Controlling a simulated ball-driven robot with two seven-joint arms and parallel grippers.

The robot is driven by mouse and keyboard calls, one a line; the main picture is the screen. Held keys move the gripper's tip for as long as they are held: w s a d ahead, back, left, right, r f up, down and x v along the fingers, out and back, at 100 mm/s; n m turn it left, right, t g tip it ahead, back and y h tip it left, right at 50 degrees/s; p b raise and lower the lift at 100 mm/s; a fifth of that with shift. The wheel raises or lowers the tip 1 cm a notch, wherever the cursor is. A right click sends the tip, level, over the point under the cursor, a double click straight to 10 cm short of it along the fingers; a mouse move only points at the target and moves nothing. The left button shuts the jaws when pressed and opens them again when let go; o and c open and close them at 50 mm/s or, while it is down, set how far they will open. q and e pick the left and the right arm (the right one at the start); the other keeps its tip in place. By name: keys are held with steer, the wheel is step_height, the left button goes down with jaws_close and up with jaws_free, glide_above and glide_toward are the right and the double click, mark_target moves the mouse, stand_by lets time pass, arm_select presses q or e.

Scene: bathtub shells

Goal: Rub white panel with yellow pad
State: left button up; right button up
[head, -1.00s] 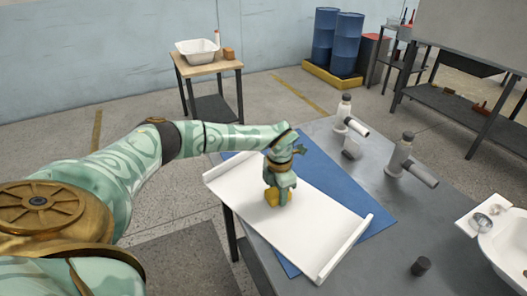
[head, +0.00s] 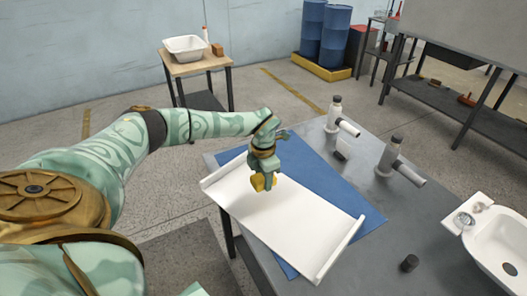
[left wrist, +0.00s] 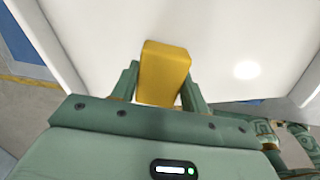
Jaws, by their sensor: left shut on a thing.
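A white panel (head: 290,228) with raised edges at its two ends lies on a blue mat (head: 335,191) on the grey table. My left gripper (head: 263,186) is over the far left part of the panel, pointing down. It is shut on a yellow pad (head: 258,182). The left wrist view shows the pad (left wrist: 164,73) between the two fingers, with the white panel (left wrist: 235,40) beyond it. I cannot tell for sure whether the pad touches the panel. My right gripper is not in view.
Two white-and-grey tools (head: 337,118) (head: 393,160) stand at the table's back and right. A dark cylinder (head: 409,263) and a white basin (head: 500,240) are on the right. A wooden table (head: 193,64) with a white tub (head: 186,47) stands behind.

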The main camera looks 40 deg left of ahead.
arm_select(q)
steer(key=shift+r+p, duration=1.15)
steer(key=shift+r, duration=0.4)
steer(key=shift+f, duration=0.1)
steer(key=shift+d, duration=0.1)
